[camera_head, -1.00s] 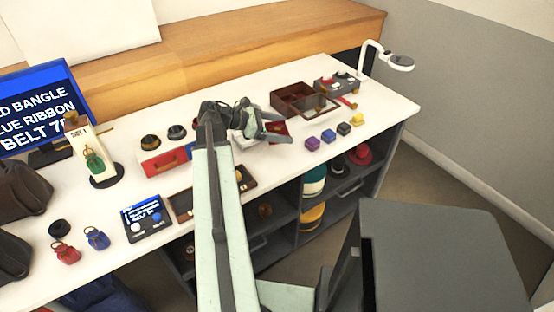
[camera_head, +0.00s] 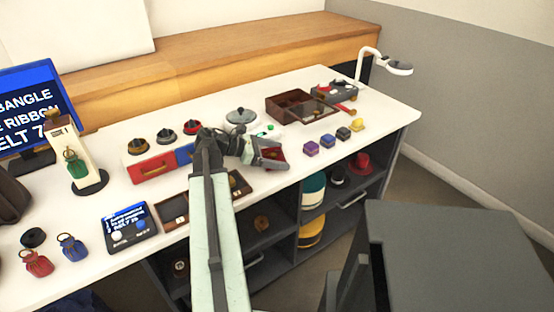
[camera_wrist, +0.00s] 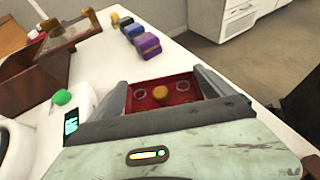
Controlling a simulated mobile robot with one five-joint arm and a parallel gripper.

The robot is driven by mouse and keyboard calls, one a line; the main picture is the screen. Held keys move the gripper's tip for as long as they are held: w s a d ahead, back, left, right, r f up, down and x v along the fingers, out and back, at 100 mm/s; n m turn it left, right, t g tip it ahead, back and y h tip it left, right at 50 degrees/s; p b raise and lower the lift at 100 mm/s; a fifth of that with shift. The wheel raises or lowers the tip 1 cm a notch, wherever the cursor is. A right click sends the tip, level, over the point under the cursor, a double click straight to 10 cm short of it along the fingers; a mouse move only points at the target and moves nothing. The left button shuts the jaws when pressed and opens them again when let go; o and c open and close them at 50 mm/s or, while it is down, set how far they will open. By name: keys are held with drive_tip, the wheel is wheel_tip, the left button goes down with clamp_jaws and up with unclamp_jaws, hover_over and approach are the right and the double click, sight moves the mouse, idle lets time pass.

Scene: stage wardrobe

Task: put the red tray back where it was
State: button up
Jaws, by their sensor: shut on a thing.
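The red tray (camera_wrist: 174,97) sits between the two fingers of my gripper (camera_wrist: 162,84) in the wrist view. The gripper is shut on it. In the head view my gripper (camera_head: 266,152) is over the front part of the white counter, and only a small red part of the tray (camera_head: 277,152) shows. My arm and gripper hide the rest. I cannot tell whether the tray touches the counter.
Small purple, blue, dark and yellow blocks (camera_head: 311,149) stand to the right. Behind them are a brown compartment box (camera_head: 283,97) and a lamp (camera_head: 398,68). A red-and-blue box (camera_head: 152,167) and a dark wooden tray (camera_head: 174,211) lie left. Shelves are below.

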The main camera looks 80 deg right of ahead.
drive_tip(key=shift+f, duration=0.15)
drive_tip(key=o, duration=1.1)
